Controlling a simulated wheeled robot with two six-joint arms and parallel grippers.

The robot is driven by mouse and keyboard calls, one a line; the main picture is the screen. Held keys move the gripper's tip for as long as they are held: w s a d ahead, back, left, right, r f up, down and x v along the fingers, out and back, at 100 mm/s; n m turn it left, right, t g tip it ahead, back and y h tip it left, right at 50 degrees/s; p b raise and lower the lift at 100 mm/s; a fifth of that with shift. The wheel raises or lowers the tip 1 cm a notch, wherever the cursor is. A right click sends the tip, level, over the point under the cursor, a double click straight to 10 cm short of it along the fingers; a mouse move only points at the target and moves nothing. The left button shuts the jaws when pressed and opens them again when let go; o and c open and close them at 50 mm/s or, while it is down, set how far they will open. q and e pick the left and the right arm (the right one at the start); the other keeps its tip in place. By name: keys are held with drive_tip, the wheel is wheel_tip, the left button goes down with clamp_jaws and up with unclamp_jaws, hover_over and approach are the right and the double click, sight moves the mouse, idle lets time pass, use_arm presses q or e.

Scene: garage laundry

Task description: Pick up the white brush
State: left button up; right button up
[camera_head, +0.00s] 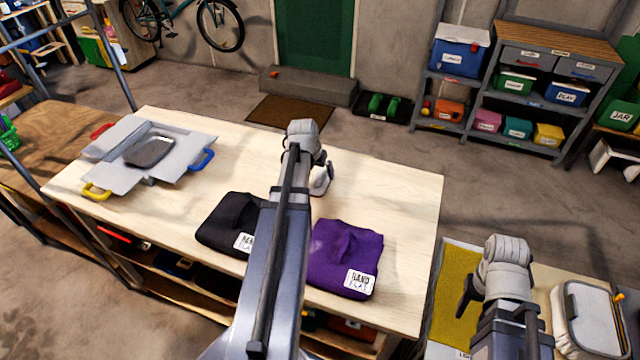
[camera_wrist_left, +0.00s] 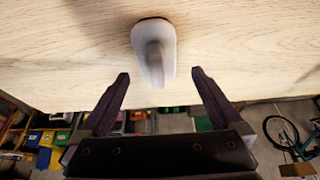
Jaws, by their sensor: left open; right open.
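The white brush (camera_head: 321,184) lies on the pale wooden table (camera_head: 400,210), partly hidden behind my left arm in the head view. In the left wrist view the brush (camera_wrist_left: 154,50) shows as a rounded white body with a raised grey-white handle. My left gripper (camera_wrist_left: 160,78) is open, with one dark finger on each side of the brush's near end. My right gripper (camera_head: 495,290) is open at the lower right, away from the brush.
A black folded cloth (camera_head: 222,222) and a purple folded cloth (camera_head: 345,255) lie near the table's front edge. A grey folding board (camera_head: 190,145) with a dark tray (camera_head: 150,150) is at the left. The table's right part is clear. A yellow mat (camera_head: 452,300) lies under my right arm.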

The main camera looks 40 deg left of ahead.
sight(319, 174)
use_arm(q)
drive_tip(key=b+x, duration=0.4)
drive_tip(key=x, duration=0.1)
drive_tip(key=shift+w+d+f, duration=0.1)
drive_tip(key=shift+d, duration=0.1)
drive_tip(key=shift+c, duration=0.4)
drive_tip(key=c, duration=1.4)
wheel_tip(319, 174, up, 10)
drive_tip(key=p, duration=0.9)
drive_tip(key=shift+p, duration=0.4)
drive_tip(key=shift+c, duration=0.2)
